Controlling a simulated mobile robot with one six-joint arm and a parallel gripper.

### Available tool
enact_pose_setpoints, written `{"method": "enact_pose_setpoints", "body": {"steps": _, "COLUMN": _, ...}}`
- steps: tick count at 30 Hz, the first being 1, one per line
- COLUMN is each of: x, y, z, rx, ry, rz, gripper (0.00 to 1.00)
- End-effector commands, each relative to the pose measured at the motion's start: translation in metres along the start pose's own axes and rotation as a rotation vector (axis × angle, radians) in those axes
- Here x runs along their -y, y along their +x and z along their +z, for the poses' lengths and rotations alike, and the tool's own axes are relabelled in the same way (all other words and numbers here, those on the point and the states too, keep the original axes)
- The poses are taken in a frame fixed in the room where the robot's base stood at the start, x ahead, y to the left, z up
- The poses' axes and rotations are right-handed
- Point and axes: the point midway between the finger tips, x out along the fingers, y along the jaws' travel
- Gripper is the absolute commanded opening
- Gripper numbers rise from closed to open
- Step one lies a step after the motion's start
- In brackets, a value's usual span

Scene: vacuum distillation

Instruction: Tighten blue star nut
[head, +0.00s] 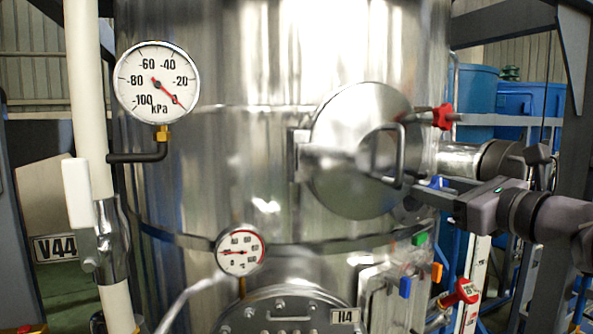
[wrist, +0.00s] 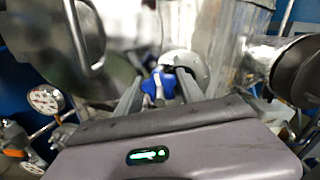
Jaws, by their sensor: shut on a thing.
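The blue star nut (head: 437,182) sits at the lower right edge of the round steel hatch lid (head: 345,110). My gripper (head: 428,190) reaches in from the right, with its fingers at the nut. In the wrist view the blue star nut (wrist: 152,88) is between the two fingers of my gripper (wrist: 159,88), which is shut on it. The fingers partly hide the nut in the head view. The lid lies against the tank, with its handle (head: 400,155) in front. Whether the nut is tight cannot be told.
A red star nut (head: 443,116) is at the lid's upper right. A steel pipe stub (head: 460,161) is close above my gripper. Two gauges (head: 157,83) (head: 240,250), a white pipe (head: 88,130) and a red-handled valve (head: 462,292) are around the tank.

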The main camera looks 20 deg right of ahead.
Motion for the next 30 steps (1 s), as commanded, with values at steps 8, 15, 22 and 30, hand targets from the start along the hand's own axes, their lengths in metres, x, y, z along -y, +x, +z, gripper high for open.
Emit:
{"method": "enact_pose_setpoints", "body": {"steps": 8, "x": 0.0013, "y": 0.0001, "z": 0.0041, "rx": -0.002, "ry": 0.261, "rz": 0.0, "gripper": 0.05}}
{"method": "enact_pose_setpoints", "body": {"steps": 15, "x": 0.0014, "y": 0.0001, "z": 0.0045, "rx": -0.002, "ry": 0.49, "rz": -0.001, "gripper": 0.05}}
{"method": "enact_pose_setpoints", "body": {"steps": 22, "x": 0.0014, "y": 0.0, "z": 0.005, "rx": -0.002, "ry": 0.708, "rz": -0.001, "gripper": 0.05}}
{"method": "enact_pose_setpoints", "body": {"steps": 30, "x": 0.0012, "y": 0.0001, "z": 0.0042, "rx": -0.002, "ry": 0.963, "rz": -0.001, "gripper": 0.05}}
